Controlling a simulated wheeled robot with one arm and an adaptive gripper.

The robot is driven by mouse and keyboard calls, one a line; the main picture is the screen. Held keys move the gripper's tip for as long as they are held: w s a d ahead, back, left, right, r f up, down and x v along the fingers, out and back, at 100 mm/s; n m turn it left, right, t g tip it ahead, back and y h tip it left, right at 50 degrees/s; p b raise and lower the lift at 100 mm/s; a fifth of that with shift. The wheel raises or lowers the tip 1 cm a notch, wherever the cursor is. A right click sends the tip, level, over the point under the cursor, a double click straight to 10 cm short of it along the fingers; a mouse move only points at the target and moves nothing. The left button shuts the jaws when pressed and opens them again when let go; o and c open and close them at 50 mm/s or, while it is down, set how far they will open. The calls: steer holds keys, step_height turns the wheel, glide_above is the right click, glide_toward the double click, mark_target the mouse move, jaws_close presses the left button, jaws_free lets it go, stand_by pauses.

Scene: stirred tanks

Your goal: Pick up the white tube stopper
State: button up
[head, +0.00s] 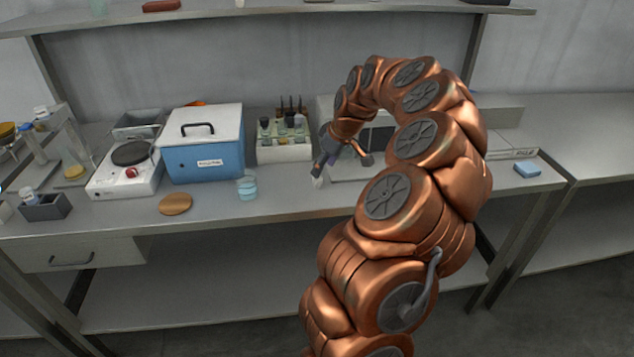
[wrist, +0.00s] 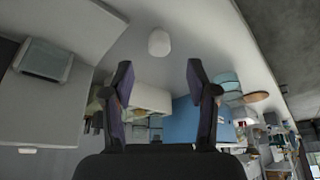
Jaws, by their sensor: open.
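The white tube stopper (wrist: 159,42) is a small, pale, rounded piece on the grey bench top in the wrist view. It lies beyond my fingertips, about midway between them across the picture. In the head view, a small white piece that looks like the stopper (head: 318,183) shows on the bench just below my gripper (head: 342,166). My gripper (wrist: 159,72) is open and empty, with its two dark fingers well apart. The fingers do not touch the stopper.
A blue box with a white lid (head: 202,152), a beaker (head: 247,188) and a wooden disc (head: 175,204) stand left of my gripper. A white tube rack (head: 284,151) is behind it. A blue sponge (head: 527,170) lies right. The front bench around the stopper is clear.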

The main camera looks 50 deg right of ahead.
mark_target(318, 183)
steer(key=shift+p+x, duration=1.15)
steer(key=shift+x, duration=2.25)
steer(key=shift+s, duration=0.1)
steer(key=c, duration=0.8)
